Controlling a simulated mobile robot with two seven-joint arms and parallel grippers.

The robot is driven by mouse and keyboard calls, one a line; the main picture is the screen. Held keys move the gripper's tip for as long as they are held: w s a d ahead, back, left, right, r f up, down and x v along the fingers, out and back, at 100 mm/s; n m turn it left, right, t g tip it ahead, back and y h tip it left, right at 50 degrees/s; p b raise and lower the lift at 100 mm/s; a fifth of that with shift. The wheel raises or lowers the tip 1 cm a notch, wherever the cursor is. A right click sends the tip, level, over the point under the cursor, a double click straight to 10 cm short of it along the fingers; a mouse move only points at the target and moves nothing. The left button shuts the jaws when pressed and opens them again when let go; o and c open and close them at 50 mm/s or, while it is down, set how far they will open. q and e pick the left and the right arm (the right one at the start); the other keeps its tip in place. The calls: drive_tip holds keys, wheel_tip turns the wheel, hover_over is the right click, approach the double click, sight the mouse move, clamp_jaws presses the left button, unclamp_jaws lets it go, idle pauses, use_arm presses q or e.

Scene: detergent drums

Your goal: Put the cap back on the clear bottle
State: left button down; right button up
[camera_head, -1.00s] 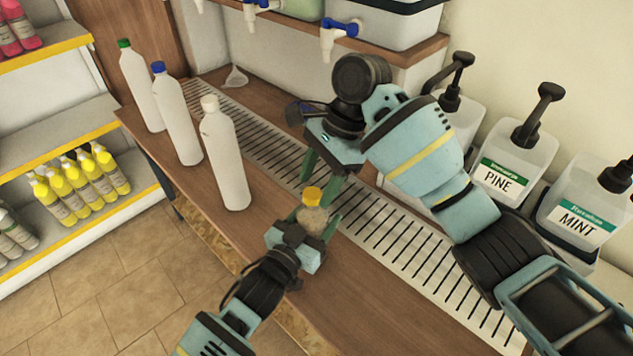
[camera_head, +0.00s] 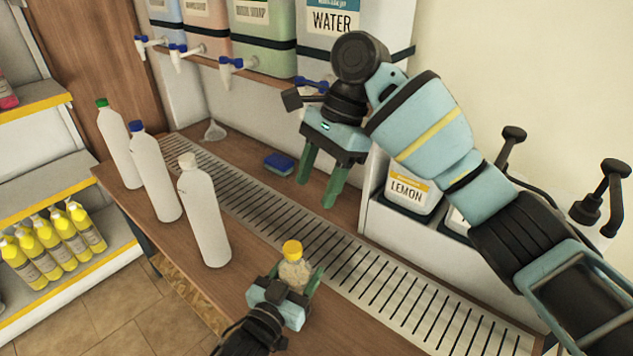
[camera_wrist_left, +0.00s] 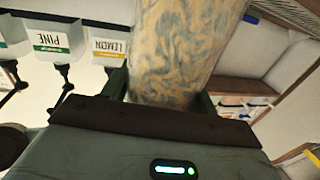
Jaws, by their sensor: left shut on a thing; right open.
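The clear bottle (camera_head: 295,273) stands upright near the counter's front edge, with a yellow cap (camera_head: 292,249) seated on its top. My left gripper (camera_head: 297,285) is shut on the bottle's body, and its base hides the lower part. In the left wrist view the bottle (camera_wrist_left: 180,50) fills the space between the fingers and looks clear with cloudy, swirled patches. My right gripper (camera_head: 318,190) is open and empty, with green fingers pointing down above the drain grate, behind and above the bottle and apart from the cap.
Three white bottles with green, blue and white caps (camera_head: 205,215) stand left on the counter. A slotted drain grate (camera_head: 380,285) runs along it. A blue sponge (camera_head: 279,163) and a small funnel (camera_head: 214,131) lie at the back. Drums with taps (camera_head: 352,40) sit on the shelf above.

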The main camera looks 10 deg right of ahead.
use_arm(q)
drive_tip(key=shift+c, duration=1.8)
unclamp_jaws()
drive_tip(key=v, duration=0.7)
drive_tip(key=shift+s+a, duration=0.2)
drive_tip(key=shift+s, duration=0.15)
drive_tip(key=shift+f, duration=0.1)
